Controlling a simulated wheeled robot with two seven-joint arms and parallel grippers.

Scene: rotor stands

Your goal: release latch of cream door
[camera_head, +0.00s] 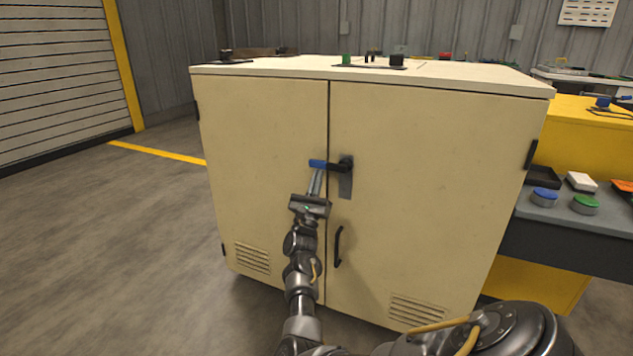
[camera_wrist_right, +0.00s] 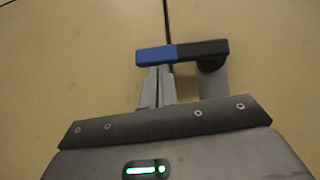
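The cream door (camera_head: 415,190) is the right-hand door of a cream cabinet and stands closed flush with the left door. Its latch is a lever (camera_head: 338,165) with a black pivot and a blue end, lying about level across the seam between the doors. My right gripper (camera_head: 316,178) is at the blue end, from below. In the right wrist view its two fingers (camera_wrist_right: 158,82) are close together, with tips at the lower edge of the blue end (camera_wrist_right: 156,56). They do not straddle the lever. Whether they touch it is hard to tell. My left gripper is out of view.
A black pull handle (camera_head: 338,246) sits on the cream door below the latch. Small items stand on the cabinet top (camera_head: 440,72). A grey bench (camera_head: 560,214) with coloured pucks stands close on the right. The floor at left (camera_head: 110,240) is clear.

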